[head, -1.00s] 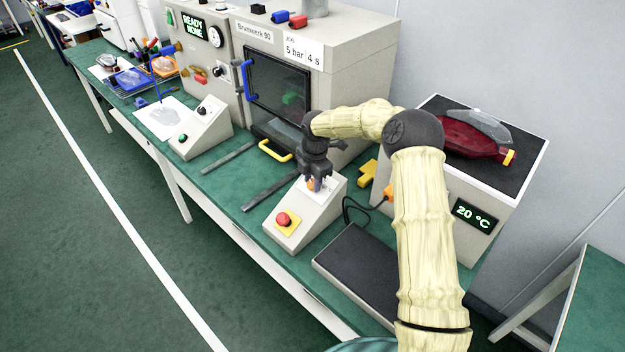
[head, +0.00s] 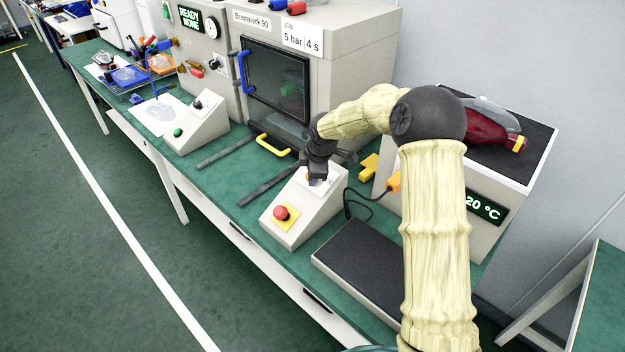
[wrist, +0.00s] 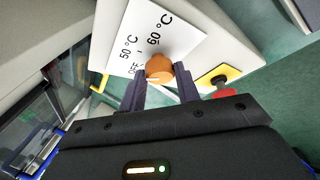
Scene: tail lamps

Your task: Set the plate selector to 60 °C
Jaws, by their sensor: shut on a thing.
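The plate selector is an orange knob (wrist: 158,67) on a white label plate (wrist: 185,30) marked OFF, 50 °C and 60 °C. It sits on the sloped top of a grey control box (head: 305,215). My gripper (wrist: 160,86) is shut on the knob, one finger on each side of it. In the head view my gripper (head: 317,177) is over the box's upper part and hides most of the knob. I cannot tell which marking the knob points to. The display (head: 484,207) on the heater unit reads 20 °C.
A red stop button (head: 281,213) on a yellow square sits lower on the same box; it also shows right of my gripper in the wrist view (wrist: 221,87). A dark flat plate (head: 362,270) lies in front.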

